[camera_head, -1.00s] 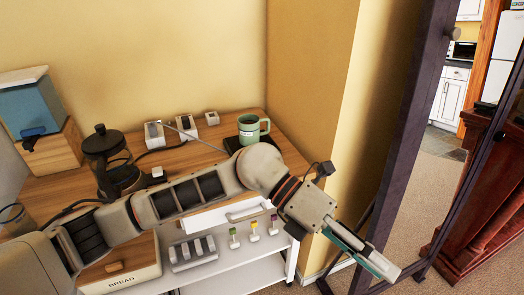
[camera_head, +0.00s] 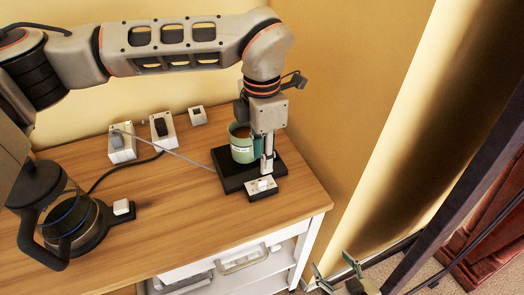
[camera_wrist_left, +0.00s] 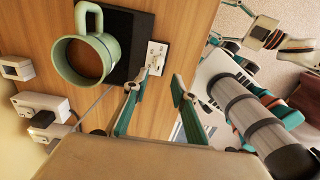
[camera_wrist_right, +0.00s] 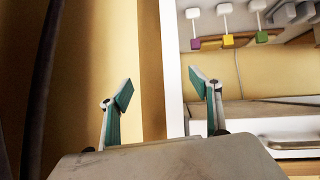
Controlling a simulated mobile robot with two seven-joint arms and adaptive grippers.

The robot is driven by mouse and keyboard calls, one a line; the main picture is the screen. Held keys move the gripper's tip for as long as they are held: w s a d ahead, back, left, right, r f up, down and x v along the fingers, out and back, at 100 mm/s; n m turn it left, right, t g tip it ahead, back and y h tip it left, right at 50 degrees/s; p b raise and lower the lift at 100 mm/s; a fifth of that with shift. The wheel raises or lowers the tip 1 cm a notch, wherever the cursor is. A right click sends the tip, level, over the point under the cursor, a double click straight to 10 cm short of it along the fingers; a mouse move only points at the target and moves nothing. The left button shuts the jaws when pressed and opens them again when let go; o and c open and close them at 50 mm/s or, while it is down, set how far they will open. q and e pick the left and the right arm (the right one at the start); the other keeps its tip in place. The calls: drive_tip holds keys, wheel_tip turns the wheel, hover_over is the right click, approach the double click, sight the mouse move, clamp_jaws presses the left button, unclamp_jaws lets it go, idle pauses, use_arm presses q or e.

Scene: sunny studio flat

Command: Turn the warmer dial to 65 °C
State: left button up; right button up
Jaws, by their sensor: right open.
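The warmer is a black plate (camera_head: 228,180) near the table's right end, with a small pale control panel (camera_head: 262,187) at its front and a green mug (camera_head: 242,146) on it. The dial (camera_wrist_left: 154,65) shows on the panel in the left wrist view; its setting is too small to read. My left gripper (camera_head: 267,165) points down over the panel, beside the mug. In the left wrist view its fingers (camera_wrist_left: 157,88) are spread and empty, with the dial just beyond the gap. My right gripper (camera_head: 340,272) is open and empty, low beyond the table's right edge.
A shelf with coloured tags (camera_wrist_right: 227,40) is under the table. The tabletop's front middle is clear.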

sight(262, 179)
use_arm(q)
drive_tip(key=shift+w, duration=0.2)
drive_tip(key=f, duration=0.3)
drive_tip(key=f+p, duration=0.1)
drive_tip(key=f, duration=0.2)
drive_tip(key=shift+s, duration=0.2)
drive_tip(key=shift+f, duration=0.75)
use_arm(e)
drive_tip(key=shift+s+r, duration=0.1)
drive_tip(key=shift+r, duration=0.45)
use_arm(q)
clamp_jaws()
use_arm(e)
drive_tip(key=shift+s+f, duration=0.1)
drive_tip(key=shift+f, duration=0.15)
